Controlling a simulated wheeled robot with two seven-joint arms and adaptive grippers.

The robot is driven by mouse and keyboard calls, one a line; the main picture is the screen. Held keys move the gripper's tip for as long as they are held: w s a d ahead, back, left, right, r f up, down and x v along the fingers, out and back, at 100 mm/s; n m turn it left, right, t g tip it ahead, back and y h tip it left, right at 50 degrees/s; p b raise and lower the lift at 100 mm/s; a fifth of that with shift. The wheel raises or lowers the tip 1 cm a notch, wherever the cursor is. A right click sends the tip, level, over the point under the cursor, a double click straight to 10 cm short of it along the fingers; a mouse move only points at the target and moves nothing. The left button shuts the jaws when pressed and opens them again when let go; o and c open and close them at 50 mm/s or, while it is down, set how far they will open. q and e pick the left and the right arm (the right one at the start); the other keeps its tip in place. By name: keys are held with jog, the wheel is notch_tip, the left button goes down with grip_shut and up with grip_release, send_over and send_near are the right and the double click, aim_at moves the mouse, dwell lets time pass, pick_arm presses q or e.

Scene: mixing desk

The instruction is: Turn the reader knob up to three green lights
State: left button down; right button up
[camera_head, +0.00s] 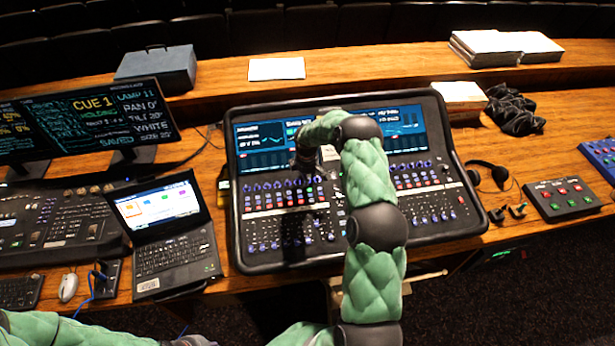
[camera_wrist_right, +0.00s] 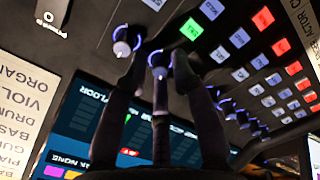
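The mixing desk (camera_head: 262,262) fills the middle of the head view, with rows of small blue-ringed knobs and lit keys. My right arm reaches over it, and my right gripper (camera_head: 303,162) points down at its upper left part, mostly hidden by the wrist. In the right wrist view the dark fingers of my right gripper (camera_wrist_right: 160,62) stand apart on either side of a blue-ringed knob (camera_wrist_right: 158,72). I cannot tell whether they touch it. A green-lit key (camera_wrist_right: 191,28) shows beside it. No label naming the reader knob is legible.
A laptop (camera_head: 180,250) and dark monitors (camera_head: 95,112) stand left of the desk. Headphones (camera_head: 487,172) and a small box with red and green buttons (camera_head: 562,200) lie to the right. Another blue-ringed knob (camera_wrist_right: 122,48) sits close beside the fingers.

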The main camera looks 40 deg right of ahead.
grip_shut()
jog(key=shift+f+m+b, duration=0.1)
jog(key=shift+m+b, duration=0.9)
jog(key=shift+b, duration=0.25)
jog(key=shift+m+b, duration=1.3)
jog(key=shift+m, duration=0.5)
